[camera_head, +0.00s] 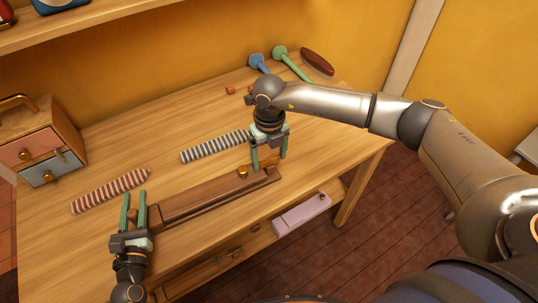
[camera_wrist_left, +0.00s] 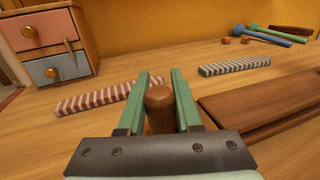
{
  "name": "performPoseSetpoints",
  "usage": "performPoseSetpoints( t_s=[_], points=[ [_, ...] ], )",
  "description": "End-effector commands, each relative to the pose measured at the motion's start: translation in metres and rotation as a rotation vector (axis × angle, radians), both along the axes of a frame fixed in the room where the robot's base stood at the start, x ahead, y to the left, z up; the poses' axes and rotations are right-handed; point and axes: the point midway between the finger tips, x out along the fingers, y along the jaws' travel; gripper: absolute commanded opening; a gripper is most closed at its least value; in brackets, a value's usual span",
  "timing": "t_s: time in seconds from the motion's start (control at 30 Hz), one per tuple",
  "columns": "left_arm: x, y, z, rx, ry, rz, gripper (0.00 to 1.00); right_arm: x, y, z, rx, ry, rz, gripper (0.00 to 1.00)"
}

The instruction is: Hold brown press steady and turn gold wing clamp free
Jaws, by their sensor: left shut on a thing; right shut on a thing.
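The brown press (camera_head: 205,199) lies across the front of the table, long and flat. It also shows at the right of the left wrist view (camera_wrist_left: 265,105). My left gripper (camera_head: 134,200) is shut on the rounded brown knob at the press's left end; the knob (camera_wrist_left: 159,103) stands between the green fingers. My right gripper (camera_head: 268,160) points down at the press's right end, shut on a gold wing clamp that its fingers mostly hide. A small gold piece (camera_head: 243,172) shows on the press just left of those fingers.
A red-striped strip (camera_head: 110,191) and a blue-striped strip (camera_head: 213,147) lie behind the press. A small drawer box (camera_head: 43,145) stands at left. Blue and green long-handled items, a brown oval brush (camera_head: 317,62) and small orange blocks lie at the back.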

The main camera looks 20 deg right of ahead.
Motion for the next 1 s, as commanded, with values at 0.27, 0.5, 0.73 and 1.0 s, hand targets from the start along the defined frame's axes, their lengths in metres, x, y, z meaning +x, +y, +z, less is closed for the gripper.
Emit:
performPoseSetpoints(
  t_s=[0.27, 0.5, 0.73, 1.0],
  points=[
    [-0.0002, 0.0, -0.0006, 0.0, 0.002, 0.0, 0.0, 0.0006, -0.0002, 0.0008, 0.0, -0.002, 0.012, 0.29],
    [-0.0002, 0.0, -0.0007, 0.001, 0.002, 0.0, 0.0, 0.0009, -0.0003, 0.0012, 0.0, -0.003, 0.106, 0.29],
    [-0.0002, 0.0, -0.0007, 0.001, 0.002, 0.0, 0.0, 0.0011, -0.0003, 0.0013, 0.0, -0.004, 0.29, 0.29],
    [-0.0002, 0.0001, -0.0008, 0.001, 0.002, 0.0, 0.0, 0.001, 0.0, 0.0013, 0.001, -0.003, 0.546, 0.29]
  ],
)
